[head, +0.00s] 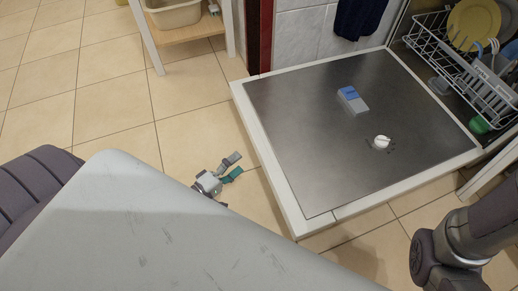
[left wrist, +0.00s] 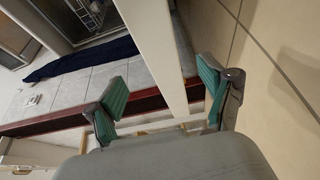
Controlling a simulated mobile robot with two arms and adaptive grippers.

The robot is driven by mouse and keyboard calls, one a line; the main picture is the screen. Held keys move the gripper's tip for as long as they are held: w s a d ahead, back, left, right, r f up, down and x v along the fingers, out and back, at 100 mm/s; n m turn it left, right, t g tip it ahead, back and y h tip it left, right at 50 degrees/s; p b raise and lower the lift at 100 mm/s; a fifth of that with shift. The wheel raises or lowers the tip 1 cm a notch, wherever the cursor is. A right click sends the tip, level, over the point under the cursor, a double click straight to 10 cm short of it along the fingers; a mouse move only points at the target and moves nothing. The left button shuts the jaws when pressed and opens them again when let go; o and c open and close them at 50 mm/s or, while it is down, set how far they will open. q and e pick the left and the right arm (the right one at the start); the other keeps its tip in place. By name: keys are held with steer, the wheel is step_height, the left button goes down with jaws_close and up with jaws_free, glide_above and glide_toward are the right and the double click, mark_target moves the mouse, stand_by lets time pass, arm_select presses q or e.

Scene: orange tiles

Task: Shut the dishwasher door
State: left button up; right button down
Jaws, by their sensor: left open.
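The dishwasher door (head: 330,150) lies folded down, wide open and nearly level, in the head view. Its inner side is bare metal with a white rim, a dispenser lid and a white knob. My left gripper (head: 231,169) is low over the floor tiles, left of the door's outer edge. In the left wrist view its green-padded fingers (left wrist: 165,95) are apart, with a white edge strip (left wrist: 155,45) showing between them; I cannot tell contact. Part of my right arm shows at the lower right of the head view, but its gripper is out of view.
A dish rack (head: 465,75) with a yellow plate stands inside the dishwasher. A small wooden stand (head: 190,33) with a basin is at the top. A dark blue towel (head: 358,18) hangs by the tiled wall. Floor at left is clear.

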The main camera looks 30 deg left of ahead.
mark_target(256, 150)
arm_select(q)
steer(key=b+x, duration=0.3)
steer(key=x, duration=0.5)
steer(key=shift+f+b, duration=0.15)
steer(key=shift+b, duration=0.25)
steer(key=shift+w+d, duration=0.3)
steer(key=shift+w, duration=0.35)
